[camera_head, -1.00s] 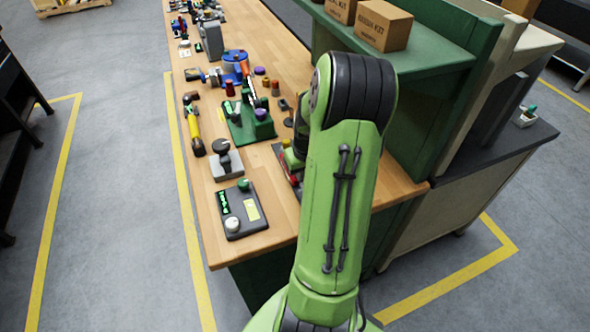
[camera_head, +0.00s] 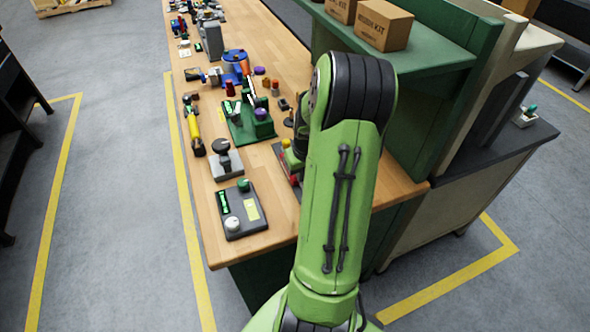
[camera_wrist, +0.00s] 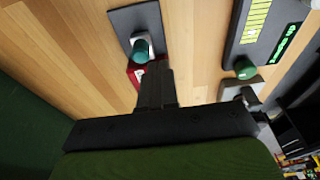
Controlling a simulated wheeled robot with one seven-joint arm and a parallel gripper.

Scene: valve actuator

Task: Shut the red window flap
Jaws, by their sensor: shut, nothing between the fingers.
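In the wrist view my gripper (camera_wrist: 155,72) has its two dark fingers together with nothing between them. A red part (camera_wrist: 134,72) with a small white mark shows just left of the fingertips and is partly covered by them. It looks like the red flap, but I cannot tell its angle or whether the fingers touch it. Beside it are a teal knob (camera_wrist: 140,50) and a dark base plate (camera_wrist: 128,17). In the head view the red part (camera_head: 294,179) shows at the left edge of my arm, which hides my gripper and most of that device.
A grey control box (camera_head: 240,210) with a green display and a green button stands near the bench's front. A black-knobbed lever unit (camera_head: 226,162) and a green fixture (camera_head: 249,122) are close behind it. A green shelf (camera_head: 430,50) rises to the right. Bare wood (camera_head: 272,205) lies between.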

